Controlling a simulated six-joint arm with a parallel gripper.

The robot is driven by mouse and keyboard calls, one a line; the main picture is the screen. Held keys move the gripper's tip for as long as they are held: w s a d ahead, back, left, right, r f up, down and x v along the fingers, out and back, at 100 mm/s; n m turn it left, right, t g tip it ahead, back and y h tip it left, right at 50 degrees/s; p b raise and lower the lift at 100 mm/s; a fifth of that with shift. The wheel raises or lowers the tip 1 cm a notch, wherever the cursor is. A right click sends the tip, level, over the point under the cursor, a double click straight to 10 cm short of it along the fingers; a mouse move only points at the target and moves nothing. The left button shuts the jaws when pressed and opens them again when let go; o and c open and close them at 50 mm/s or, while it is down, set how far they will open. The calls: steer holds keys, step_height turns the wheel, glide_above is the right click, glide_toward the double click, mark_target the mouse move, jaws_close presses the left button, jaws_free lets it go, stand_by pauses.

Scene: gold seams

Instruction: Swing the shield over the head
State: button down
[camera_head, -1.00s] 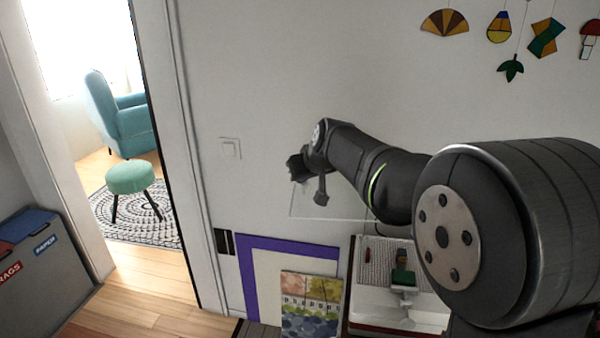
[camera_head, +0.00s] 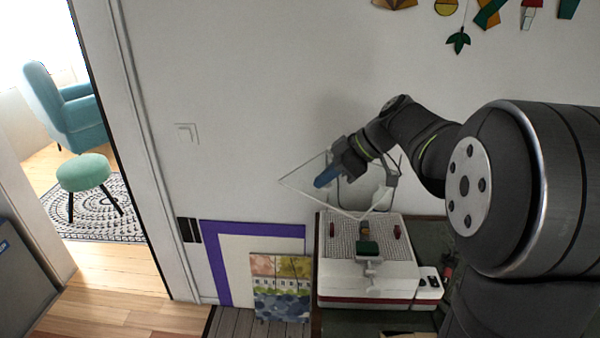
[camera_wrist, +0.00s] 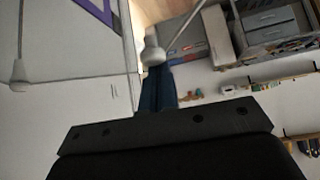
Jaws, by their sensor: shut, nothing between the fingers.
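A clear shield (camera_head: 303,181) with thin pale edges stands tilted above the white grinder (camera_head: 345,281), in front of the wall. In the wrist view the clear pane (camera_wrist: 75,40) fills the upper left, with a grey rod and round knob (camera_wrist: 152,55) near the fingers. My gripper (camera_head: 322,180) has blue fingers, shut and empty, overlapping the shield in the head view. In the wrist view the shut fingers (camera_wrist: 157,85) lie just below the knob; I cannot tell whether they touch. A small green and dark block (camera_head: 368,248) sits in the middle of the grinder's grid top; the grinding head is not clearly visible.
A purple-framed panel (camera_head: 216,262) and a painting (camera_head: 280,285) lean left of the grinder. Small red-brown pieces (camera_head: 397,231) stand on its grid. Hanging ornaments (camera_head: 458,40) are high on the wall.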

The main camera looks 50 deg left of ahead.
mark_target(378, 189)
steer(key=shift+n+g+h, duration=0.3)
steer(key=shift+n, duration=0.3)
steer(key=w+d, duration=0.2)
steer(key=w, duration=0.1)
steer(key=w+d, duration=0.2)
steer(key=w, duration=0.1)
steer(key=w+d, duration=0.2)
steer(key=w, duration=0.1)
steer(key=shift+w+d, duration=0.3)
steer(key=shift+w, duration=0.05)
steer(key=shift+w+d, duration=0.25)
steer(key=shift+w, duration=0.65)
steer(key=shift+f, duration=0.1)
steer(key=shift+s+a, duration=0.1)
steer(key=shift+s, duration=0.25)
steer(key=s+r, duration=0.1)
steer(key=s+a, duration=0.1)
steer(key=shift+s+r, duration=0.3)
steer(key=shift+r, duration=0.1)
steer(key=w+d+r, duration=0.2)
steer(key=w+r, duration=0.4)
steer(key=shift+r, duration=0.3)
